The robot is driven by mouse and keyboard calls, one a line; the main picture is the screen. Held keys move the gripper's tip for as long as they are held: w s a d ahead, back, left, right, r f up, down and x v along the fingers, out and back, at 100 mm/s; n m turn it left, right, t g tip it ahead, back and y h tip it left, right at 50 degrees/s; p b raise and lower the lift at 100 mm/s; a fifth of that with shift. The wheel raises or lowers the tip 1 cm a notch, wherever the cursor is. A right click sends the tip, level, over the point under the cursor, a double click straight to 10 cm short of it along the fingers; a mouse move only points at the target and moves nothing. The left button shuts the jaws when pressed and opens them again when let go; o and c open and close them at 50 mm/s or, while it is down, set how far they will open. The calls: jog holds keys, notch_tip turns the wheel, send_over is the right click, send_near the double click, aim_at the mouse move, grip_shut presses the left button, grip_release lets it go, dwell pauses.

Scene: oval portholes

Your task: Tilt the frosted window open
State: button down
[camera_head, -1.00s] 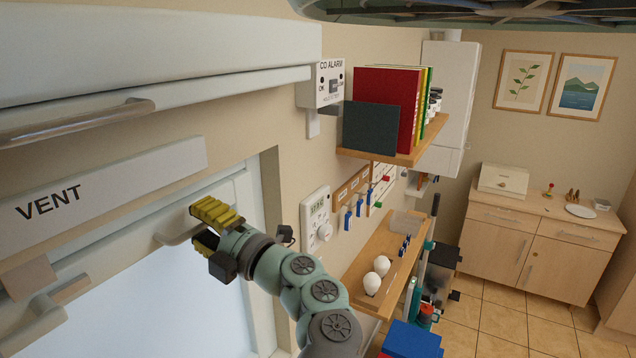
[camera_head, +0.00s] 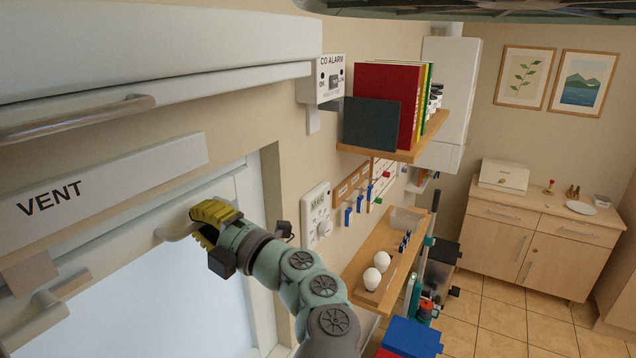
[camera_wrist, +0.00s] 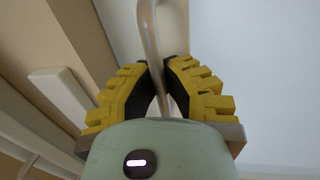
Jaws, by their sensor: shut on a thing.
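The window is a pale frosted pane (camera_head: 170,305) in a white frame, at the lower left of the head view. The pane also fills the right side of the wrist view (camera_wrist: 260,80). In the wrist view the dark finger pads (camera_wrist: 165,85) close on both sides of the bar.
A white VENT strip (camera_head: 110,190) runs above the window, with a metal rail (camera_head: 75,120) higher up. A CO alarm (camera_head: 330,78), a shelf of books (camera_head: 405,152) and a thermostat panel (camera_head: 316,214) are on the wall to the right.

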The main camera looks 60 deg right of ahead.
jog(key=shift+s+d+f, duration=0.1)
jog(key=shift+s+f, duration=0.1)
jog(key=shift+s, duration=0.1)
jog(key=s+f+t+b, duration=0.1)
jog(key=s+b, duration=0.4)
jog(key=s, duration=0.5)
jog(key=shift+d+f+t, duration=0.2)
jog(key=shift+d+t, duration=0.15)
jog(key=shift+t, duration=0.25)
jog(key=c, duration=1)
grip_release()
jog(key=shift+v, duration=3.8)
